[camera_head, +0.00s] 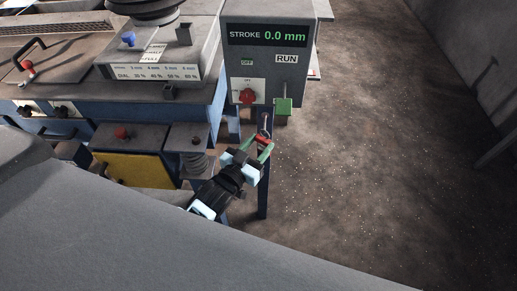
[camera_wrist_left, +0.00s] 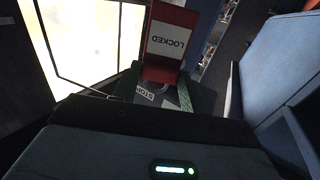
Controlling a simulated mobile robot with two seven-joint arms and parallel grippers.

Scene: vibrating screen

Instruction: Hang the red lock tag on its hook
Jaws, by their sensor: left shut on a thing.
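The red lock tag (camera_head: 262,140) is between the green-tipped fingers of my left gripper (camera_head: 258,149), below the control box. In the left wrist view the tag (camera_wrist_left: 165,44) shows a white panel reading "LOCKED", upside down, and stands out beyond the fingers of the left gripper (camera_wrist_left: 160,88), which is shut on it. A thin pale loop or wire shows just above the tag in the head view, against the blue post (camera_head: 262,190). I cannot tell whether it is the hook or part of the tag. My right gripper is not in view.
The grey control box (camera_head: 267,60) reads "STROKE 0.0 mm" and has a red knob (camera_head: 247,96) and a green part (camera_head: 283,105). The floor at right is open.

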